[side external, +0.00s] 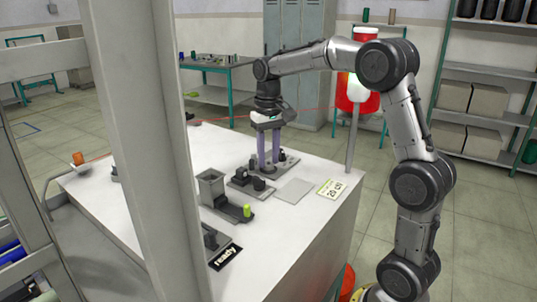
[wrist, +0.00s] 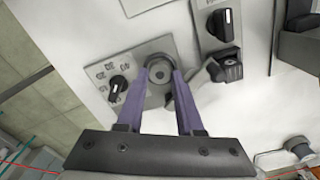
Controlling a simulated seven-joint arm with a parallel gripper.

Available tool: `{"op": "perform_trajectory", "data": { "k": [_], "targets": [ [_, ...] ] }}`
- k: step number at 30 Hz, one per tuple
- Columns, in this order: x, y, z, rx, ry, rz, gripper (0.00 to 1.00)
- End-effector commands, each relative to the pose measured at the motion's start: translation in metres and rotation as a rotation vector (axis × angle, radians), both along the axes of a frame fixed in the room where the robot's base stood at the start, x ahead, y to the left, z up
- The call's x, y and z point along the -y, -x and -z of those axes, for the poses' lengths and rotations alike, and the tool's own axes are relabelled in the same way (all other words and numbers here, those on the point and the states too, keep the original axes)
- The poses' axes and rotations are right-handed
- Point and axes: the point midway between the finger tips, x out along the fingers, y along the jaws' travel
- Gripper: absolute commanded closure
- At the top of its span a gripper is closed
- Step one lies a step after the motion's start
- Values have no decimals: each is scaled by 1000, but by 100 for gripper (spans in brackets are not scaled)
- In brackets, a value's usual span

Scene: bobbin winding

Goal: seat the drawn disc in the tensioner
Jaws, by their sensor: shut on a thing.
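My gripper (side external: 268,165) has two long purple fingers pointing down at the tensioner plate (side external: 290,159). The disc lies over the right part of the tensioner plate (wrist: 135,62). A black dial knob (wrist: 118,89) with printed marks around it sits on the same plate, left of the disc. In the side view the fingers hide the disc. I cannot tell whether it rests flat in the tensioner or is just above it.
Beside the tensioner is another grey plate with a black knob (wrist: 223,22) and a small dark block (wrist: 228,66). A red thread crosses behind.

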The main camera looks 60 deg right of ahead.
Motion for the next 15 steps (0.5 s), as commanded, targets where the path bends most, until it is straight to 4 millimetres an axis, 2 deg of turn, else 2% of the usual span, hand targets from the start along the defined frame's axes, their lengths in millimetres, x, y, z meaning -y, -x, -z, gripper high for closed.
{"op": "perform_trajectory", "data": {
  "k": [5, 6, 11, 15],
  "targets": [
    [0, 0, 0, 0, 0, 0, 95],
    [0, 0, 0, 1, 0, 0, 61],
    [0, 0, 0, 0, -1, 0, 32],
    [-1, -1, 0, 1, -3, -1, 29]
  ]
}}
